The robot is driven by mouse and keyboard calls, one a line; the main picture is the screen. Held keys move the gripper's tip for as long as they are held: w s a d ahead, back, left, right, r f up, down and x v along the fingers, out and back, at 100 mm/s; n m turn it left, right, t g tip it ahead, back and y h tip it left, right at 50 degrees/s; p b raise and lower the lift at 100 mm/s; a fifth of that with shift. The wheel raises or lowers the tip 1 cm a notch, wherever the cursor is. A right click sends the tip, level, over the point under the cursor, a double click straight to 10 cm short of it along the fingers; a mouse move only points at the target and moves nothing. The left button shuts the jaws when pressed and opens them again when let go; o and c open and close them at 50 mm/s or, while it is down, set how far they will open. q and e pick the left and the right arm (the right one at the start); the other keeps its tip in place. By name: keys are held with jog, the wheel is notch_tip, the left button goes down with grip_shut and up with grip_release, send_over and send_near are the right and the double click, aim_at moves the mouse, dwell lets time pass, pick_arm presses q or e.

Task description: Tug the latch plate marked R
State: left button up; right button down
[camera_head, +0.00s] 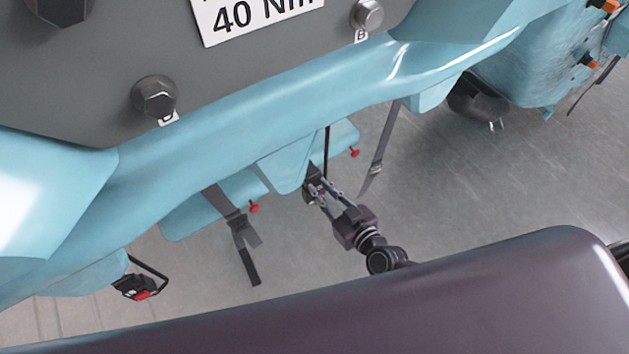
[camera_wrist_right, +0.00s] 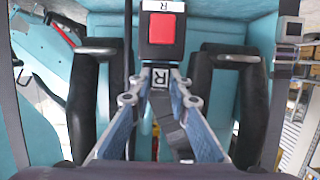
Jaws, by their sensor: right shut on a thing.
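I cannot tell whether the plate is inside the buckle. A dark strap (camera_wrist_right: 174,132) hangs below the plate between my fingers. In the head view the plate is too small to make out. My left gripper is not in view.
Black padded restraints (camera_wrist_right: 84,105) and (camera_wrist_right: 214,95) stand on both sides of my fingers. In the head view, a blue car body (camera_head: 230,125) with bolts above it fills the top. Loose straps (camera_head: 243,245) hang nearby, and a red-button buckle (camera_head: 138,288) is at lower left.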

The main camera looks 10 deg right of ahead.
jog(key=shift+r, duration=0.2)
jog(key=c, duration=1.7)
grip_release()
jog(key=shift+c, duration=0.2)
jog(key=v, duration=1.2)
jog(key=s+d+f+g+h, duration=0.1)
jog(key=s+d+f+g, duration=0.15)
jog(key=f, duration=0.55)
jog(key=s+d+f+g+h, duration=0.1)
jog(key=s+d+f, duration=0.15)
jog(key=f, duration=0.55)
jog(key=s+d+f+g+h, duration=0.1)
jog(key=s+f+g, duration=0.15)
jog(key=f, duration=0.65)
jog(key=s+f+g+h, duration=0.1)
jog(key=s+f+g, duration=0.2)
jog(key=s+f, duration=0.4)
jog(key=s+d+f+m+g+h, duration=0.1)
jog(key=s+f+g, duration=0.3)
jog(key=s, duration=1.1)
notch_tip(320, 180, down, 4)
jog(key=shift+d+r+m, duration=0.1)
jog(key=shift+d+m, duration=0.1)
jog(key=shift+m, duration=0.1)
